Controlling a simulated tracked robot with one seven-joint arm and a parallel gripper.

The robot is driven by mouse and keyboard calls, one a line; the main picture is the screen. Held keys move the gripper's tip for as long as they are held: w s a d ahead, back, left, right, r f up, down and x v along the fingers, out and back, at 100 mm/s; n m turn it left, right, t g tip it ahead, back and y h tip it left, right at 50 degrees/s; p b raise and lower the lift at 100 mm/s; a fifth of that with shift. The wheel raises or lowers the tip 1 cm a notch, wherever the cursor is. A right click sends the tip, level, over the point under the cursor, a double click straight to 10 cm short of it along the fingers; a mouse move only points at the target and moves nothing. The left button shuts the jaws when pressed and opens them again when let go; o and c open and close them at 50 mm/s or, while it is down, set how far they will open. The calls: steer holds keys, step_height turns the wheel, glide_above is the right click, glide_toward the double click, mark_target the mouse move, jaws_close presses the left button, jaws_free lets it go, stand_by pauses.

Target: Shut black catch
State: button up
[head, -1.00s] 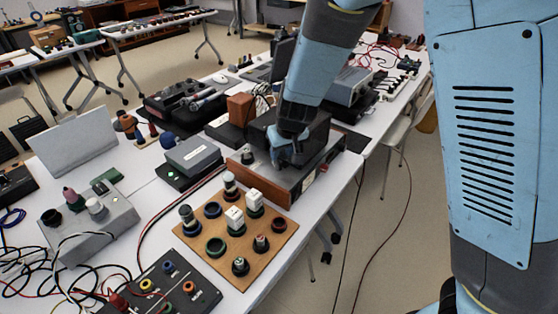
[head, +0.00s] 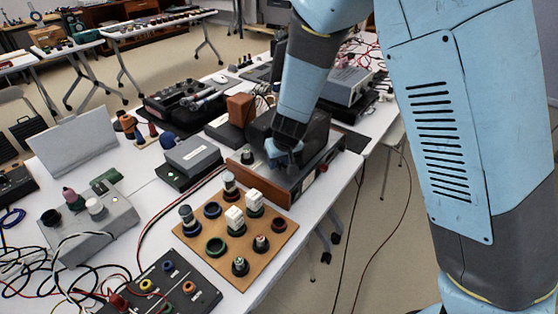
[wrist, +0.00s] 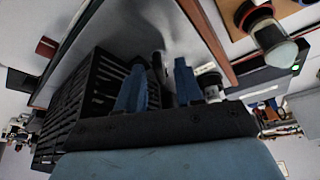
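A low device with a wooden front panel (head: 258,182) and a grey top stands near the right edge of the table. A black slatted box (head: 312,138) rises at its back; the slats also show large in the wrist view (wrist: 88,100). My gripper (head: 278,158) points down over the device's top, beside the box. In the wrist view my two blue fingers (wrist: 158,80) stand apart, with a blurred dark shape behind the gap. I cannot make out the black catch for certain; my gripper and wrist cover part of the device's top.
A wooden board (head: 190,243) with several knobs and white switches lies in front of the device. A grey box (head: 192,155) stands left of it. A small knob (head: 247,157) sits on the device's top, left of my gripper. The table edge is close on the right.

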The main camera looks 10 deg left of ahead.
jaws_close()
stand_by(0.5)
steer(key=m+h, duration=0.1)
steer(key=m, duration=0.2)
steer(key=m+t+h, duration=0.1)
steer(key=m, duration=0.2)
steer(key=shift+a, duration=0.2)
steer(key=m+h, duration=0.1)
steer(key=m, duration=0.2)
steer(key=m+h, duration=0.1)
steer(key=m, duration=0.2)
steer(key=shift+a+h, duration=0.1)
steer(key=shift+h, duration=0.2)
stand_by(0.4)
steer(key=shift+o, duration=0.2)
jaws_free()
steer(key=shift+s+r, duration=0.1)
